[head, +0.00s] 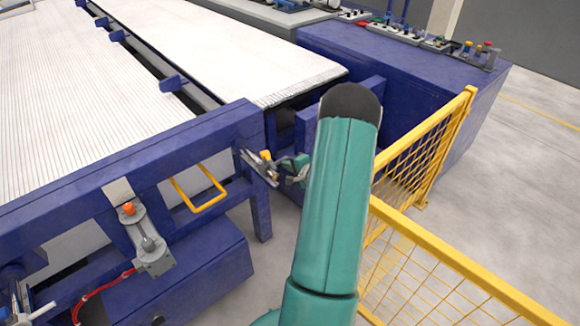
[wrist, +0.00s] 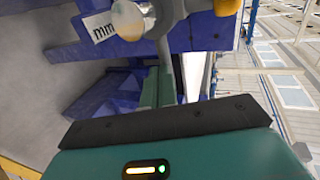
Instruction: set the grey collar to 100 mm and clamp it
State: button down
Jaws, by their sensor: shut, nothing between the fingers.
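A pale metal scale bar (head: 258,168) with a yellow part (head: 266,156) is mounted at the right end of the blue frame. My gripper (head: 298,168) is beside it, partly hidden behind my teal arm. In the wrist view my gripper's fingers (wrist: 159,75) are close together and empty, with their tips near a grey metal part (wrist: 168,18). This may be the grey collar, but its outline is cut off. The collar's scale reading cannot be made out.
A yellow mesh fence (head: 425,165) stands close to the right of my arm. The blue frame beam (head: 120,172) carries a yellow handle (head: 205,203) and a grey unit with an orange knob (head: 128,209). A blue cabinet (head: 420,80) stands behind. Open floor lies beyond the fence.

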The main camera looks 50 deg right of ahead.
jog(key=w, duration=0.2)
jog(key=w+d, duration=0.1)
jog(key=w, duration=0.2)
jog(key=shift+s, duration=0.15)
jog(key=v, duration=1.3)
jog(key=shift+s+r, duration=0.15)
jog(key=shift+s, duration=0.15)
jog(key=shift+a, duration=0.15)
